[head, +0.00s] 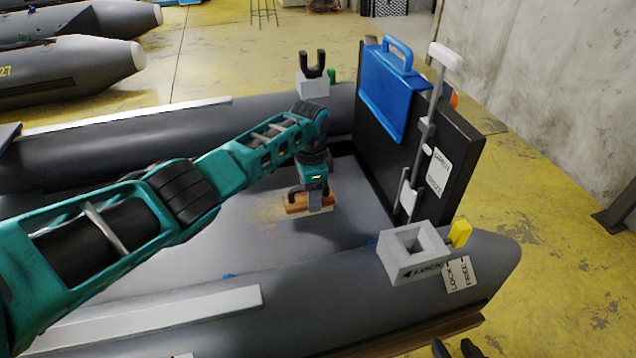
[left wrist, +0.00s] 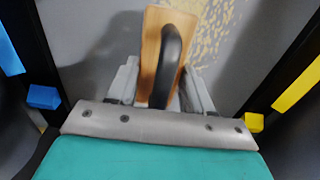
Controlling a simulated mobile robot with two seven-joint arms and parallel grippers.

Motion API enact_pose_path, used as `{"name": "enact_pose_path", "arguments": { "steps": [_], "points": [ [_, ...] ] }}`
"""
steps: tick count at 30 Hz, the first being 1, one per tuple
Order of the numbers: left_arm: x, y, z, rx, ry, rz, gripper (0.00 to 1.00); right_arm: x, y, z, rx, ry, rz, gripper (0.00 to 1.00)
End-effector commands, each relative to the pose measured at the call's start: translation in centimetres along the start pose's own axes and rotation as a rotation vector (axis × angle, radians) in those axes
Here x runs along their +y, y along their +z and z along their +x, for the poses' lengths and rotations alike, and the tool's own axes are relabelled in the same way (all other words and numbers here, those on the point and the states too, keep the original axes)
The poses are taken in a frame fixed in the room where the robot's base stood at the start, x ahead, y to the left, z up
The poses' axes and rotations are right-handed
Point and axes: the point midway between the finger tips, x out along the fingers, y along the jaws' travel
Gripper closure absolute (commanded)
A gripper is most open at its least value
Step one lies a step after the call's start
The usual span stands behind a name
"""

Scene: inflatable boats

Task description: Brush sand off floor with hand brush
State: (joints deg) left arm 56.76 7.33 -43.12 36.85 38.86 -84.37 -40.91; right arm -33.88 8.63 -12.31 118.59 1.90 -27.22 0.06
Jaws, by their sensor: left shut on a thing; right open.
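The hand brush (head: 309,206) has a wooden body with pale bristles along its lower edge. My left gripper (head: 308,192) is shut on it, low over the boat's grey floor (head: 215,240). In the left wrist view the wooden brush (left wrist: 150,50) and its black handle (left wrist: 170,65) sit between the fingers. Tan sand (head: 265,213) lies on the floor beside the brush, mostly to its left; it also shows in the left wrist view (left wrist: 203,40). Whether the bristles touch the floor is unclear. My right gripper (head: 455,349) shows only its dark fingertips, apart and empty, at the bottom edge.
Grey tubes (head: 480,255) border the boat floor on both sides. A black transom (head: 465,150) with a blue case (head: 385,90) and a grey-handled lever stands at the right end. A grey lock block (head: 415,255) sits on the near tube. Other boats (head: 70,70) lie behind.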

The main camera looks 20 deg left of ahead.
Motion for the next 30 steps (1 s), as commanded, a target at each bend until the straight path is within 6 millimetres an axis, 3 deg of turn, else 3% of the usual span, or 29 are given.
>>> {"name": "enact_pose_path", "arguments": {
  "steps": [1, 6, 14, 25, 30],
  "points": [
    [0.1, 1.0, 0.1, -0.016, 0.008, -0.005, 0.83, 0.0, -0.7, -0.5, -0.002, 0.000, -0.001, 0.57],
    [0.2, 2.0, 0.2, -0.018, 0.008, -0.003, 0.83, -0.1, -1.7, -1.2, -0.003, 0.000, -0.001, 0.57],
    [0.2, 2.6, 0.5, -0.017, 0.008, -0.003, 0.83, -0.1, -2.1, -1.5, -0.003, 0.000, -0.001, 0.57],
    [0.2, 5.1, -0.1, -0.016, 0.009, -0.004, 0.83, -0.2, -4.8, -3.2, -0.004, 0.000, -0.001, 0.57],
    [0.3, 5.8, 0.1, -0.014, 0.008, -0.002, 0.83, -0.2, -5.1, -3.6, -0.006, 0.000, 0.000, 0.57]
  ]
}}
